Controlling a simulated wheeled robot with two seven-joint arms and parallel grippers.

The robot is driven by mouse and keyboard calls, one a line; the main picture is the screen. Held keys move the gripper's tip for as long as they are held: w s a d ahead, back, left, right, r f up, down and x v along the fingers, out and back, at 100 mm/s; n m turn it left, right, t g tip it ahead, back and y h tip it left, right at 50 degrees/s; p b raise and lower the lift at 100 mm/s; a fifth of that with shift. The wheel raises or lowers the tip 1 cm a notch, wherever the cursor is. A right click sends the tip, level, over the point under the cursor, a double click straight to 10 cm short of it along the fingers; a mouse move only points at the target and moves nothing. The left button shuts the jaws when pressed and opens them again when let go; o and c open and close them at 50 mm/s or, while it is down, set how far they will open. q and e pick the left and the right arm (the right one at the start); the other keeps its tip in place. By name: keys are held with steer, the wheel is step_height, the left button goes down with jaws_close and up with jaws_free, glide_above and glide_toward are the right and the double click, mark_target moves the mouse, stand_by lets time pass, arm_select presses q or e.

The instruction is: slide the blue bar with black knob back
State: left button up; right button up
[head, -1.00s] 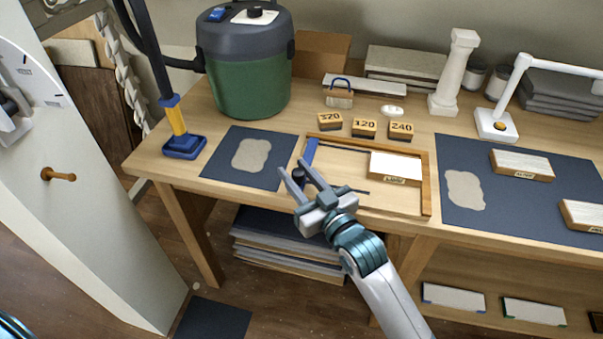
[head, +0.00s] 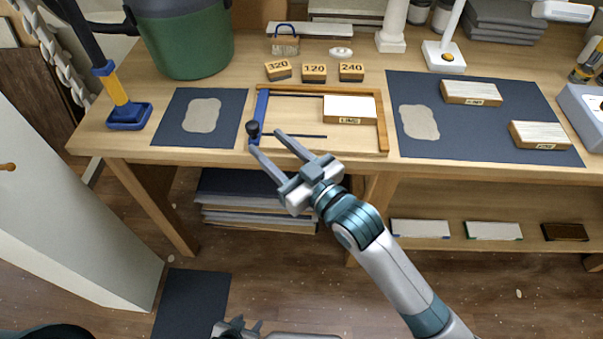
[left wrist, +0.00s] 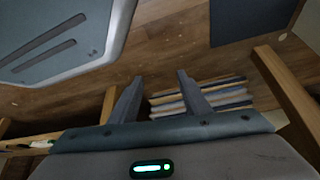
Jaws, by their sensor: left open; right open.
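The blue bar (head: 261,106) lies along the left end of a shallow wooden frame (head: 383,125) on the bench. Its black knob (head: 253,128) stands at the bar's near end. My right gripper (head: 265,141) is open and empty at the frame's front edge, its fingertips just in front and to the right of the knob; whether they touch it I cannot tell. My left gripper (head: 237,325) is low at the bottom of the head view, far from the bar. Its open, empty fingers show in the left wrist view (left wrist: 158,90) above the floor.
A white-topped block (head: 350,111) sits inside the frame at the right. Grit blocks 320 (head: 278,71), 120 (head: 314,73) and 240 (head: 351,72) stand behind. A dark mat (head: 174,125) lies left. Stacked sheets (head: 250,200) lie under the bench.

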arm_select(q)
steer(key=shift+s+a+f+g+b, duration=0.3)
steer(key=shift+s+a+g+b, duration=0.15)
steer(key=shift+a, duration=0.2)
arm_select(e)
steer(key=v, duration=0.9)
steer(key=shift+s, duration=0.1)
arm_select(q)
steer(key=shift+f, duration=0.1)
arm_select(e)
steer(key=shift+d, duration=0.1)
